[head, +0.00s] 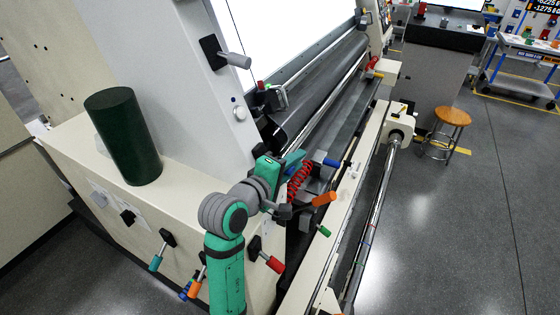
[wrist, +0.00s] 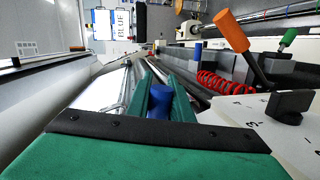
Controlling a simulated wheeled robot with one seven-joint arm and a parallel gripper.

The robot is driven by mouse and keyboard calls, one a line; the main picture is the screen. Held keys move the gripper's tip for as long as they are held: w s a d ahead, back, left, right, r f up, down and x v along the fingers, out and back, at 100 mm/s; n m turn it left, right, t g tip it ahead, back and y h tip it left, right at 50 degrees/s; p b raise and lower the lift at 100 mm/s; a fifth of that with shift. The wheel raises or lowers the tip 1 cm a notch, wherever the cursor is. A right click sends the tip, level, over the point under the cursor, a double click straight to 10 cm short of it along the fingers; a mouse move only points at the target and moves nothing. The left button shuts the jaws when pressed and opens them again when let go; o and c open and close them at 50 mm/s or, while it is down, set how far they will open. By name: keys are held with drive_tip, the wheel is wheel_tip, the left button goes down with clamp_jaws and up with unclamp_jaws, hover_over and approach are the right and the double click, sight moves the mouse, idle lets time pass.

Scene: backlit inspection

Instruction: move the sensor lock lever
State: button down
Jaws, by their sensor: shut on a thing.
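My gripper (head: 295,157) is low over the near end of the long roller machine in the head view. In the wrist view, its two green fingers (wrist: 160,92) are shut on a blue cylindrical handle (wrist: 159,101), one finger on each side. I take this handle as the sensor lock lever, but no label shows. Its lower part is hidden by my gripper, and in the head view I cannot make it out.
An orange-handled lever (head: 323,198), a red coiled cable (head: 299,182), another blue handle (head: 331,162) and a green handle (head: 324,231) crowd the right side. A dark green cylinder (head: 124,137) stands left on the cream housing (head: 190,190). Open floor lies right.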

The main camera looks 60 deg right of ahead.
drive_tip(key=shift+f, duration=0.1)
idle(0.4)
drive_tip(key=c, duration=1.6)
unclamp_jaws()
drive_tip(key=shift+s, duration=0.1)
drive_tip(key=shift+o, duration=0.2)
drive_tip(key=shift+a, duration=0.1)
drive_tip(key=v, duration=1)
drive_tip(key=shift+a, duration=0.3)
